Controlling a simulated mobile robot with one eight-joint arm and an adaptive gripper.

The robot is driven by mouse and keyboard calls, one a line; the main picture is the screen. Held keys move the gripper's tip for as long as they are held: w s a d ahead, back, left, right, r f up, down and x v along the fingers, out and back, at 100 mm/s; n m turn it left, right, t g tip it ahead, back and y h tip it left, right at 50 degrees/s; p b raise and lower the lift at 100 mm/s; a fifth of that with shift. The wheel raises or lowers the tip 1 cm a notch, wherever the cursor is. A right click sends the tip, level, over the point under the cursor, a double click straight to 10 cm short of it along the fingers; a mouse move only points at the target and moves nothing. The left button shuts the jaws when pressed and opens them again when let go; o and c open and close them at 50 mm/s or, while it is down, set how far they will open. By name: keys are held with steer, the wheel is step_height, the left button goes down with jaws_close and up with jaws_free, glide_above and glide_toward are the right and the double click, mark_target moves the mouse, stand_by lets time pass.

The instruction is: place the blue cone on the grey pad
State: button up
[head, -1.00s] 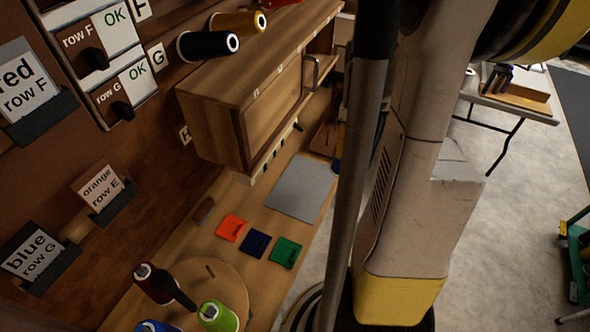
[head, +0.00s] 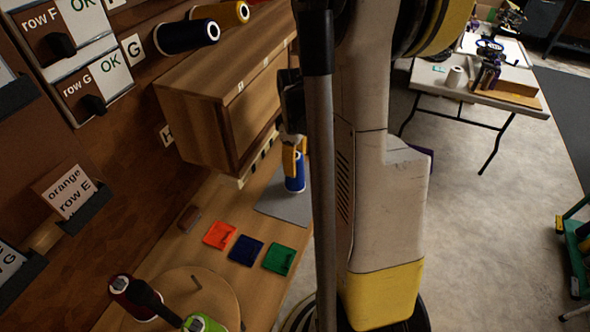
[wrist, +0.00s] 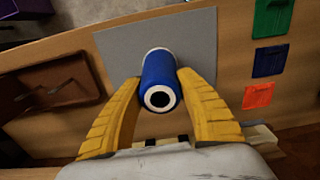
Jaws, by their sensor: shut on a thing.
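The blue cone (head: 295,178) is held upright between the yellow fingers of my gripper (head: 293,150), over the grey pad (head: 289,207) on the bench. In the wrist view the blue cone (wrist: 159,80) points its white-ringed end at the camera, and the fingers of my gripper (wrist: 160,88) press on both its sides. The grey pad (wrist: 196,42) lies behind and beneath it. I cannot tell whether the cone's base touches the pad. Part of the pad is hidden by my arm in the head view.
Orange (head: 219,235), navy (head: 246,250) and green (head: 278,260) squares lie on the bench beside the pad. A wooden cabinet (head: 220,105) overhangs behind it. A brown tray (wrist: 55,88) sits across from the squares. A round wooden turntable (head: 215,290) bears cones at the near end.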

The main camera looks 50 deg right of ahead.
steer(key=shift+f, duration=0.75)
steer(key=shift+r, duration=0.15)
steer(key=o, duration=1.1)
steer(key=shift+c, duration=0.2)
